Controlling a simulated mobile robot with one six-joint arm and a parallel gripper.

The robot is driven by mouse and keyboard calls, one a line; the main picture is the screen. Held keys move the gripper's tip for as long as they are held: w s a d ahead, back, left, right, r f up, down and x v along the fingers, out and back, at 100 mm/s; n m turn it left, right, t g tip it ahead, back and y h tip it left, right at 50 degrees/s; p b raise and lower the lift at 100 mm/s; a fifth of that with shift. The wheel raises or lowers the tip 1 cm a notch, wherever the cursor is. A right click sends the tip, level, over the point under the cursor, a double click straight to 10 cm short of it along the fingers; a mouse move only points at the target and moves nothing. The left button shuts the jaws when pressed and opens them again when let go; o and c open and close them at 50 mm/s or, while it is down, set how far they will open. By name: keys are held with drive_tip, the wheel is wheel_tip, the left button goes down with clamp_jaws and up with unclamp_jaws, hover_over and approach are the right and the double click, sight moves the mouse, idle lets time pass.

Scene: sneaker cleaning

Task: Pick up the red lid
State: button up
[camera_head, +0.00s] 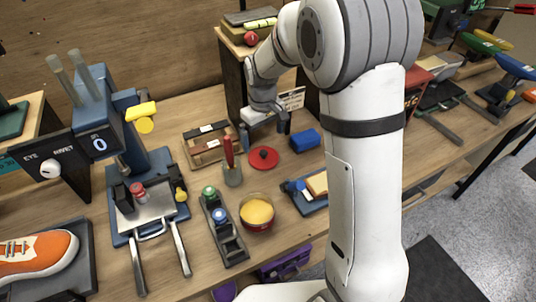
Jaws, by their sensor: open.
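The red lid (263,158) is a flat round disc with a small dark knob. It lies on the wooden bench near the middle of the view. My gripper (265,128) is open and hangs above and just behind the lid, apart from it as far as I can see. The dark fingers point down and nothing shows between them. An open round tin with a red side and yellow contents (257,212) stands in front of the lid.
A cup with a red-handled tool (232,174) stands close left of the lid. A blue block (305,140) lies to its right. A wooden tray (205,146) is at the left, and a dark rack with green and blue knobs (224,232) is in front.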

sight(263, 151)
wheel_tip(263, 151, down, 7)
drive_tip(key=shift+s+a+r+p, duration=0.1)
drive_tip(key=shift+s+r+p, duration=0.1)
drive_tip(key=shift+p, duration=0.15)
drive_tip(key=c, duration=0.8)
